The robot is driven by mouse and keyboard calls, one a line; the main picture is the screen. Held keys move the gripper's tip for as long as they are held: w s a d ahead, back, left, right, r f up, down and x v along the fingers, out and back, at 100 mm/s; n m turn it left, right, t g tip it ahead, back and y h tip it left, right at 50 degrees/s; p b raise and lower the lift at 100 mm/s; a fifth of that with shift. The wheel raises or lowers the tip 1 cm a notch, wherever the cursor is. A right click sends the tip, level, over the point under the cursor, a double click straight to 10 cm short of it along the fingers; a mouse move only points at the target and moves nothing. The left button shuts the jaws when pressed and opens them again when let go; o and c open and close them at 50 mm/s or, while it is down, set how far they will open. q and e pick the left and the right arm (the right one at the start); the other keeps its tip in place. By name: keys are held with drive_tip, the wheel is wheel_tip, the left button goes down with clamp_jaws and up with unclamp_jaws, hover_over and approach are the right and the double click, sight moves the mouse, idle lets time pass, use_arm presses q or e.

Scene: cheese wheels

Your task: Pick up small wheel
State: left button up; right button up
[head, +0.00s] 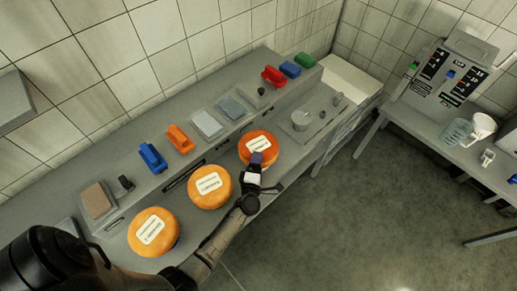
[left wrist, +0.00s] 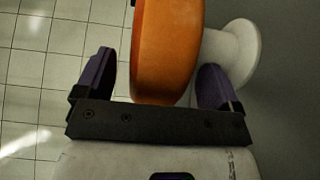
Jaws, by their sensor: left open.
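Three orange cheese wheels with white labels lie in a row on the grey counter: a left one (head: 154,231), a middle one (head: 210,186) and a right one (head: 258,137). Which is smallest is hard to tell. My left gripper (head: 256,158) is at the near edge of the right wheel and hides part of it. In the left wrist view, the open purple fingers of the left gripper (left wrist: 157,68) stand on either side of an orange wheel's edge (left wrist: 165,40). I see gaps between the wheel and both fingers. My right gripper is not in view.
Behind the wheels, a raised ledge holds blue (head: 152,157), orange (head: 179,138) and red (head: 272,75) handled blocks. A white round-ended object (left wrist: 242,50) stands close to the right finger.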

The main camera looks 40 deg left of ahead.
use_arm(q)
drive_tip(key=shift+c, duration=0.3)
drive_tip(key=c, duration=1.5)
drive_tip(key=shift+r, duration=0.15)
drive_tip(key=shift+c, duration=0.3)
drive_tip(key=shift+r, duration=0.15)
wheel_tip(320, 180, up, 8)
drive_tip(key=p, duration=0.8)
drive_tip(key=shift+w+r, duration=0.1)
drive_tip(key=shift+r, duration=0.05)
wheel_tip(320, 180, up, 4)
drive_tip(key=p, duration=0.4)
drive_tip(key=shift+r+p, duration=0.25)
drive_tip(key=shift+p, duration=0.1)
